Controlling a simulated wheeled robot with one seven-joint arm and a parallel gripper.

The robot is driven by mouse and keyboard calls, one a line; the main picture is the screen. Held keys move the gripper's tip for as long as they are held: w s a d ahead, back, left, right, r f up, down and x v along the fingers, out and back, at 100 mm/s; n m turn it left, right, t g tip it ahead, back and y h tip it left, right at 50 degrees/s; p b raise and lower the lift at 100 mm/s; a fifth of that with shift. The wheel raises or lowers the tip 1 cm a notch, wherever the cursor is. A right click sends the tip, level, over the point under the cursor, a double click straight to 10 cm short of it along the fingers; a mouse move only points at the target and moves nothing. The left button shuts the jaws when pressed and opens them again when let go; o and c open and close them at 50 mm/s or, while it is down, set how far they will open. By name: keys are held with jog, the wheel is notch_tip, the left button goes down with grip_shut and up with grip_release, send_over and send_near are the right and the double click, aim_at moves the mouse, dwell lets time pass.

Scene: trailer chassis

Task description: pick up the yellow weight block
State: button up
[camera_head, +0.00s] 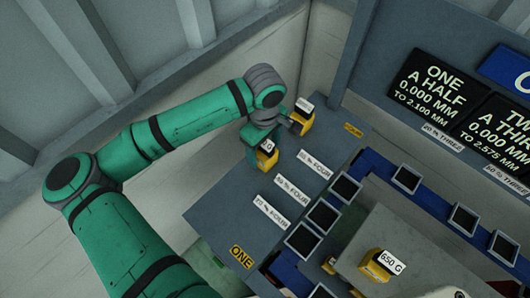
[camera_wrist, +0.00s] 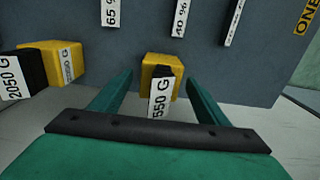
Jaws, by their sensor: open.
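A yellow weight block labelled 550 G (camera_wrist: 158,65) shows in the wrist view, centred between the tips of my gripper. A second yellow block, labelled 2050 G (camera_wrist: 50,60), is to the left, outside the fingers. In the head view my gripper (camera_head: 260,138) is by a yellow block (camera_head: 266,156) at the grey panel's edge, with another yellow block (camera_head: 302,122) close by. A third yellow block, labelled 650 G (camera_head: 377,270), is at the lower right.
The grey panel (camera_head: 225,215) carries several white percent labels and a yellow ONE tag (camera_head: 241,256). Small dark square trays (camera_head: 322,215) line the blue frame to the right. Black signs (camera_head: 437,85) stand at the upper right. A pale wall is behind my arm.

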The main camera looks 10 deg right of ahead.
jog(key=shift+a+f, duration=0.1)
jog(key=shift+f, duration=1.15)
jog(key=shift+s+d, duration=0.1)
jog(key=shift+d, duration=0.15)
jog(key=c, duration=1.2)
jog(key=shift+a, duration=0.1)
jog(key=c, duration=0.4)
jog(key=shift+r, duration=0.15)
